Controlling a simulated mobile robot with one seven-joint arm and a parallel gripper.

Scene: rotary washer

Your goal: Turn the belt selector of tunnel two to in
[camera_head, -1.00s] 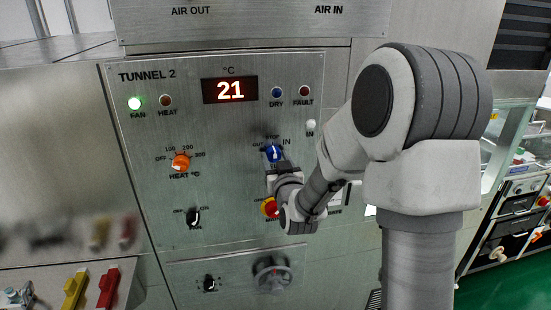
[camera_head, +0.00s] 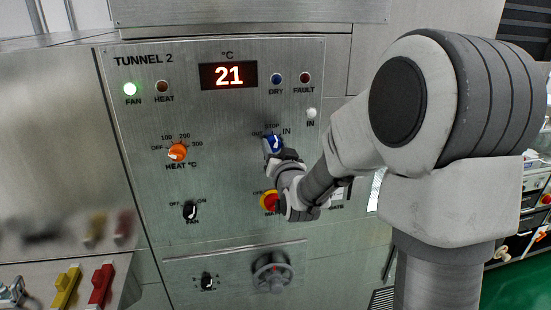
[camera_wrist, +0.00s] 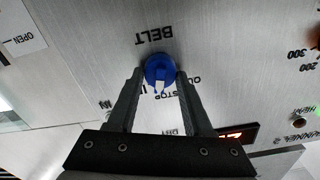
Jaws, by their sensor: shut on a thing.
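The belt selector is a blue knob (camera_head: 276,143) with a white pointer, on the TUNNEL 2 panel (camera_head: 228,120), between the labels OUT, STOP and IN. It also shows in the wrist view (camera_wrist: 160,68), upside down under the word BELT. There its white pointer faces roughly toward STOP. My gripper (camera_wrist: 160,76) has one finger on each side of the knob and is shut on it. In the head view my gripper (camera_head: 272,149) covers the knob's lower part.
A red and yellow emergency knob (camera_head: 269,201) sits just below my gripper, partly hidden by my wrist. An orange heat knob (camera_head: 178,152) and a black fan knob (camera_head: 190,211) are to the left. A handwheel (camera_head: 273,273) is lower down. The white IN lamp (camera_head: 311,113) is at upper right.

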